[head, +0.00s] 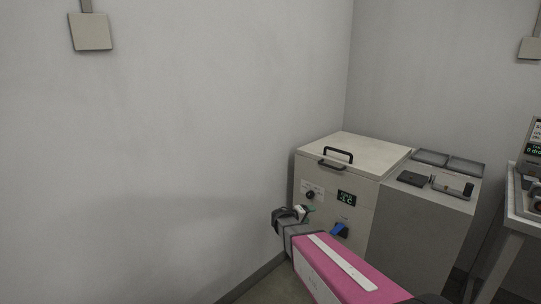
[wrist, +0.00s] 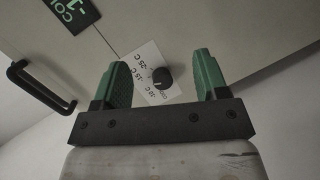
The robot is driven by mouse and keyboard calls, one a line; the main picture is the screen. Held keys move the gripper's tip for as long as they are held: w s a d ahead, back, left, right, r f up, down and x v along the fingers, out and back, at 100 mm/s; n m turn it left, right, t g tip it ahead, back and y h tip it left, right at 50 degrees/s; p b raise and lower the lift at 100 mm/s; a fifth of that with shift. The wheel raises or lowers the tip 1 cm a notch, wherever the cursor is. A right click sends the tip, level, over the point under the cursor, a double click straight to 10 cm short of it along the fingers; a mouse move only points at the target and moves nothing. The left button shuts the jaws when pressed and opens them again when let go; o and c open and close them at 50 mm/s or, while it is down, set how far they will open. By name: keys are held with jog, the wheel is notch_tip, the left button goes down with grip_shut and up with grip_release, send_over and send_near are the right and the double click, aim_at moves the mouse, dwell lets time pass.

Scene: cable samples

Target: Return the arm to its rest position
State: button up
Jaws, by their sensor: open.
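My pink arm (head: 345,270) reaches from the lower right of the head view toward the front of a white chest unit. My gripper (head: 301,212) is in front of the unit's front panel. In the wrist view, my gripper (wrist: 161,80) is open, with two green fingers apart and nothing between them. A black knob (wrist: 162,77) on a white label with temperature marks shows beyond the fingers, in the gap. The knob also shows in the head view (head: 310,195), above the gripper. I cannot tell the exact distance between fingers and knob.
The chest unit (head: 355,154) has a lid handle (head: 337,155), a green display (head: 346,198) and a blue switch (head: 339,229). Trays and a small device (head: 452,186) lie on the grey top beside it. A table (head: 515,212) stands at right. Open room lies left, before the wall.

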jog(key=s+d+f+m+g+y, duration=0.1)
jog(key=s+d+g+y, duration=0.15)
jog(key=s, duration=0.45)
jog(key=s+d+f+m+g+y, duration=0.1)
jog(key=s+d+m+g+y, duration=0.2)
jog(key=s, duration=0.5)
jog(key=s+a+g+y, duration=0.3)
jog(key=s+a+y, duration=0.3)
jog(key=s, duration=0.3)
jog(key=shift+r+y, duration=0.4)
jog(key=shift+y, duration=0.05)
